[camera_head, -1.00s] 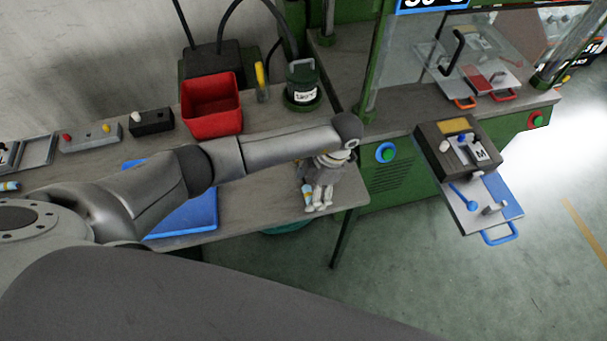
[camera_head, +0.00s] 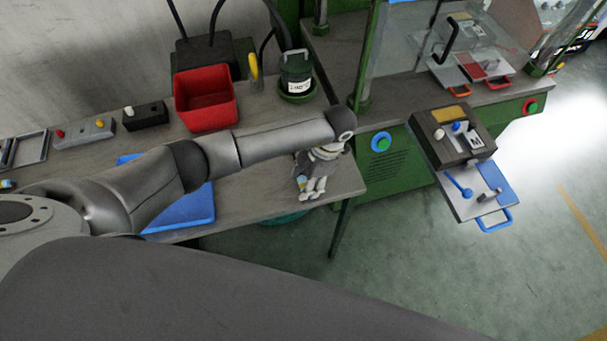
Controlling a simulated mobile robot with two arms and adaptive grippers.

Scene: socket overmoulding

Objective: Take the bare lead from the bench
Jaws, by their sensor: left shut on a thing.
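My left gripper (camera_head: 313,188) hangs over the front right corner of the grey bench (camera_head: 262,197), pointing down. Its fingers are close together, shut on a small piece with a blue and pale end (camera_head: 301,183), which I take to be the bare lead. Most of that piece is hidden by the fingers and too small to make out. I cannot tell whether it touches the bench top. My right gripper is not in view.
A blue mat (camera_head: 190,211) lies under my left arm. A red bin (camera_head: 206,103) and a green pot (camera_head: 296,75) stand behind. Control boxes (camera_head: 146,116) line the wall side.

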